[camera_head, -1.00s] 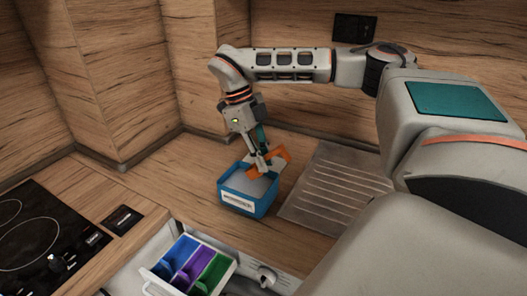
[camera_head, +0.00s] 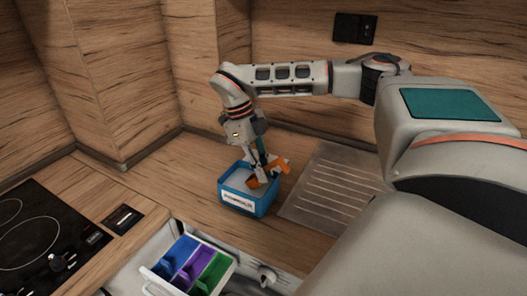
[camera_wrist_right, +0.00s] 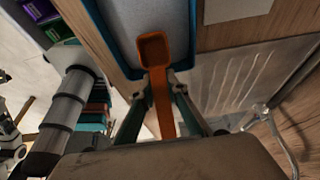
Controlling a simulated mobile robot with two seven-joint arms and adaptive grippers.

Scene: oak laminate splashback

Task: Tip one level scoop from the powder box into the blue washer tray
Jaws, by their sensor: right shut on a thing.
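The powder box (camera_head: 240,202) is blue, with a white label, and stands open on the wooden worktop with pale powder inside. In the right wrist view the box rim (camera_wrist_right: 192,30) and powder (camera_wrist_right: 115,20) show at the top. My right gripper (camera_head: 262,170) is shut on the orange scoop (camera_head: 280,166). The scoop's bowl (camera_wrist_right: 154,50) is over or in the powder; its contact is unclear. The bowl looks empty in the wrist view. The washer drawer has a blue tray (camera_head: 177,255) at its left, beside purple and green trays. My left gripper is not in view.
A ridged metal drainer (camera_head: 335,190) lies right of the box. A black hob (camera_head: 40,235) is at the left, with a small dark panel (camera_head: 122,218) nearby. Wooden splashback walls stand behind. Bare worktop lies left of the box.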

